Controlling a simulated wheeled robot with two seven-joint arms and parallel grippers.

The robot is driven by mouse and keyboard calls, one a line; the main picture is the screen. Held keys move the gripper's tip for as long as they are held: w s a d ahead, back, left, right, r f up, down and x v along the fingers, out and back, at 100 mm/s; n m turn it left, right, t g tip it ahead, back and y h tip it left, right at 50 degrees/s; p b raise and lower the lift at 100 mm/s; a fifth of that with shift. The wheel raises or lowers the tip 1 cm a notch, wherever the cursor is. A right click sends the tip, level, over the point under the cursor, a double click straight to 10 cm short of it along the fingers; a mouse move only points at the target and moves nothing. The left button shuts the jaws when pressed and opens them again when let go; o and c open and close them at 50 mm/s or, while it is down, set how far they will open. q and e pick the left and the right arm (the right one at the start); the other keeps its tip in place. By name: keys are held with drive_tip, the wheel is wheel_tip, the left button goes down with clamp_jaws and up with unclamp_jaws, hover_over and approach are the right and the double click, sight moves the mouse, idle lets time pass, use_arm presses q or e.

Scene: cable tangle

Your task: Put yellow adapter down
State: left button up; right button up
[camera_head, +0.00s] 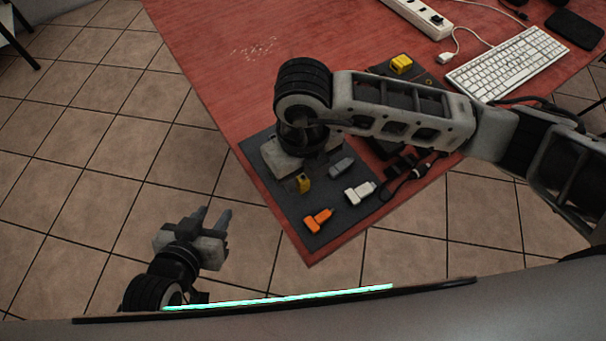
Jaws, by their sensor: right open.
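A small yellow adapter (304,183) is on the dark grey mat (284,202) at the near corner of the red table. My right gripper (296,183) reaches down over the mat, right beside the yellow adapter. It is open, but its fingers are mostly hidden under its own body. I cannot tell whether a finger touches the adapter. An orange adapter (318,220), a white adapter (360,193) and a grey adapter (342,168) lie nearby on the mat. My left gripper (216,212) is open and empty, over the floor left of the table.
A yellow block (401,63) sits on a second dark mat farther back. A black cable (400,184) lies at the mat's right. A white keyboard (507,64) and a power strip (421,17) are at the back right. The table's left part is clear.

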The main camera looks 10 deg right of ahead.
sight(303, 177)
wheel_tip(303, 177, up, 10)
idle(0.3)
drive_tip(key=shift+f, duration=0.1)
idle(0.3)
